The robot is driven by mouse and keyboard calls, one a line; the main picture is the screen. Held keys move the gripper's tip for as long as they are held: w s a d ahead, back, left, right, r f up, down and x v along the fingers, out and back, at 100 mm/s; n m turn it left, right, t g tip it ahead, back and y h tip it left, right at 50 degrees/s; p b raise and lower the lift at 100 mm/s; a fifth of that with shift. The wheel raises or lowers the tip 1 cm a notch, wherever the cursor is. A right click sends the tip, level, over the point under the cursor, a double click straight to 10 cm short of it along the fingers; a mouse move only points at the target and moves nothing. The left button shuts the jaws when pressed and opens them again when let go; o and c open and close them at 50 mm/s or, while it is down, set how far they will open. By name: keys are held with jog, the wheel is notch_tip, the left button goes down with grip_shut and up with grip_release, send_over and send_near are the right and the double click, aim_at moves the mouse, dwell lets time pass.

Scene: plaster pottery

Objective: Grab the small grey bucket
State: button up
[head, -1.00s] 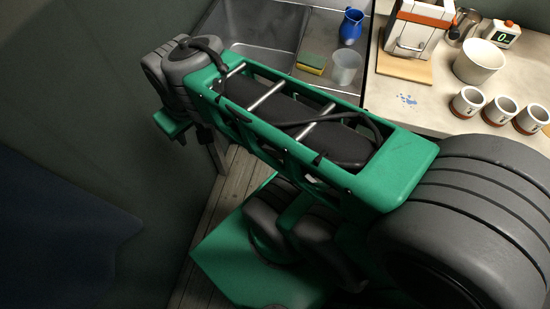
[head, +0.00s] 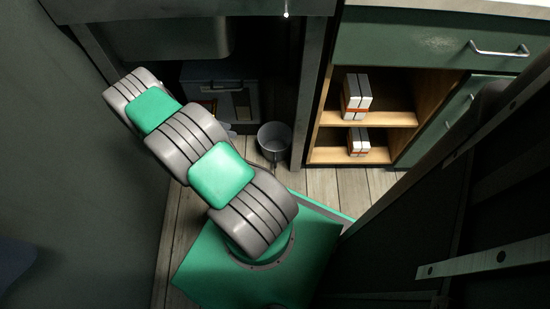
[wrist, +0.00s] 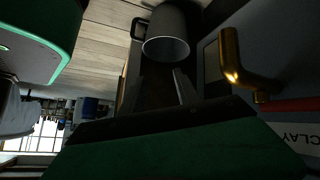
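The small grey bucket (head: 274,140) stands on the plank floor under the sink, left of the open shelf unit, in the head view. In the wrist view the bucket (wrist: 166,38) is at the top middle, its round mouth and a dark handle at its left showing. My gripper (wrist: 155,84) appears open, with its two dark fingers apart and nothing visible between them. The bucket lies beyond the fingertips and looks apart from them. In the head view my gripper is hidden behind my arm, which reaches under the sink.
A cabinet leg (head: 309,105) stands right of the bucket. Shelves (head: 365,118) with small boxes are farther right. A grey box (head: 222,98) sits behind under the sink. A brass pipe-like part (wrist: 236,65) and a panel lettered CLAY (wrist: 300,137) are right in the wrist view.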

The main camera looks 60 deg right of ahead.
jog(key=s+d+f+m+g+b, duration=0.1)
jog(key=s+d+f+b, duration=0.1)
jog(key=s+f, duration=0.4)
jog(key=s+d+f+m+g+h+b, duration=0.1)
jog(key=s+d+f+m+b, duration=0.1)
jog(key=s+f, duration=0.5)
jog(key=s+d+f+m+g+b, duration=0.1)
jog(key=s+d+f+m+b, duration=0.1)
jog(key=s+f, duration=0.4)
jog(key=shift+s+d+f+g+b, duration=0.2)
jog(key=shift+f+b, duration=0.15)
jog(key=shift+f, duration=0.35)
jog(key=shift+s+d+f+g+b, duration=0.1)
jog(key=shift+f+g+b, duration=0.2)
jog(key=shift+f, duration=0.4)
jog(key=shift+s+d, duration=0.15)
grip_shut()
